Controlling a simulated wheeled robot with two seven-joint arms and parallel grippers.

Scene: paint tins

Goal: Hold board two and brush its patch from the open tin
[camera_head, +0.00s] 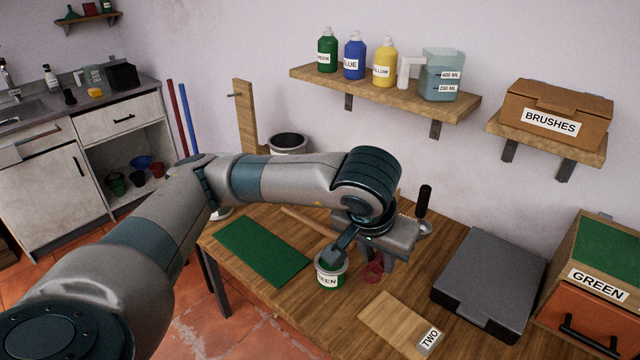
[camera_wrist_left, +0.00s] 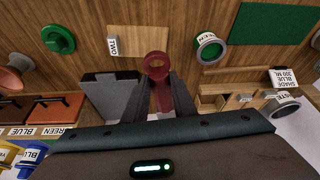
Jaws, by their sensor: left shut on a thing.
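Board two (camera_head: 393,317) is a pale wooden board with a "TWO" label, lying flat on the table's front part. Its label (camera_wrist_left: 113,46) also shows in the left wrist view. No colored patch can be made out on it. The green tin (camera_head: 329,278) stands open behind and left of the board; green paint shows inside it in the wrist view (camera_wrist_left: 208,48). My left gripper (camera_head: 375,262) is low over the table, right of the tin, shut on a red tool with a ring-shaped end (camera_wrist_left: 157,66). Part of that tool is hidden between the fingers. My right gripper is out of view.
A green mat (camera_head: 262,250) lies left of the tin. A grey case (camera_head: 490,282) and a drawer unit (camera_head: 600,290) stand on the right. A black-handled item (camera_head: 425,200) is behind my gripper. A wall shelf (camera_head: 385,96) holds bottles. A green round thing (camera_wrist_left: 59,39) is beside the board.

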